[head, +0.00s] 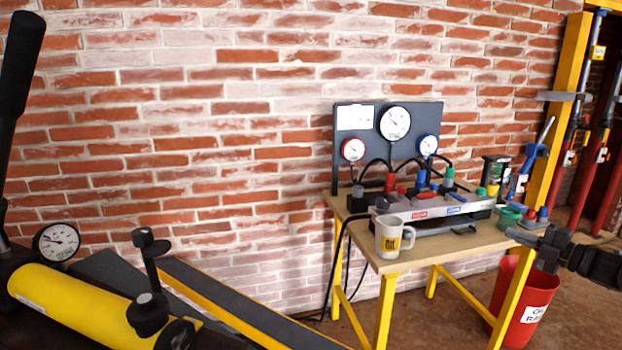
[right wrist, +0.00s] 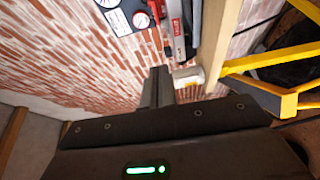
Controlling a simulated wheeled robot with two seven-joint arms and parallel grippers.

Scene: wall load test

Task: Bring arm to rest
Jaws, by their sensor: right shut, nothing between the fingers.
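My right gripper (head: 518,238) comes in from the right edge in the head view, its fingers pointing left in front of the table's right end. It is shut with nothing between the fingers. In the right wrist view its dark closed fingers (right wrist: 156,88) point up the picture, with a white mug (right wrist: 188,76) beyond and to the right of them. No left gripper shows in either view.
A wooden table (head: 400,265) with yellow legs carries a gauge panel (head: 366,118), a mug (head: 389,243) and a valve block (head: 440,209). A red bin (head: 530,305) stands below right. A yellow cylinder (head: 70,297) with a gauge (head: 56,242) fills the lower left.

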